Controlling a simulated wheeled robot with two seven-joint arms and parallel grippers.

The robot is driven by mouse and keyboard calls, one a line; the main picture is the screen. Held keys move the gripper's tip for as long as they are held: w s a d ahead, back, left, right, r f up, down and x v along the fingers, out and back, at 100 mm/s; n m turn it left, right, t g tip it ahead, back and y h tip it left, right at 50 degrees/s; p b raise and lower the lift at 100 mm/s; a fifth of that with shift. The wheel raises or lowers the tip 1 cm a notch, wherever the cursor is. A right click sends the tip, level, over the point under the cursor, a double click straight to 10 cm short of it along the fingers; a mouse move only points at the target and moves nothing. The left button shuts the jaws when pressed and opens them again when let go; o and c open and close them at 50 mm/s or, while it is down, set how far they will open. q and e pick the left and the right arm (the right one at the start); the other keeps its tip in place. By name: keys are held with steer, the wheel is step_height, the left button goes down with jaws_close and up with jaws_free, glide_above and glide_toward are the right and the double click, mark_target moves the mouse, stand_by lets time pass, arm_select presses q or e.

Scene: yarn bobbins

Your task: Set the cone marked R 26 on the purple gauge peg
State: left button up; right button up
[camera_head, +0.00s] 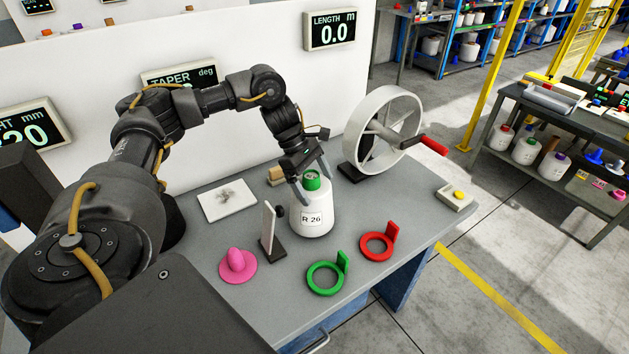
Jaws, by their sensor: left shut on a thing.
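The cone marked R 26 (312,221) is a white yarn bobbin with a green top and a printed label. It is upright over the middle of the grey table. My left gripper (313,184) comes from above and is shut on its green top. I cannot tell whether the cone's base touches the table. A pink-magenta peg (237,262) with a rounded tip and a wide round base stands at the table's front left, left of the cone and apart from it. My right gripper is not in view.
A small upright stand (268,232) is between peg and cone. A green ring (325,279) and a red ring (376,246), each with an upright tab, lie in front of the cone. A hand-cranked wheel (383,128) stands behind right. A yellow-button box (456,197) is at the right edge.

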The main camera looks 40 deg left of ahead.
mark_target(309, 173)
arm_select(q)
steer(key=shift+f+b, duration=0.3)
steer(key=shift+f, duration=0.05)
stand_by(0.5)
steer(key=o, duration=1.7)
steer(key=v, duration=0.4)
steer(key=shift+a+r+b, duration=0.15)
steer(key=shift+r+b, duration=0.1)
steer(key=shift+b, duration=0.15)
steer(key=shift+p+v, duration=0.9)
steer(key=shift+v, duration=2.2)
steer(key=shift+f, duration=0.1)
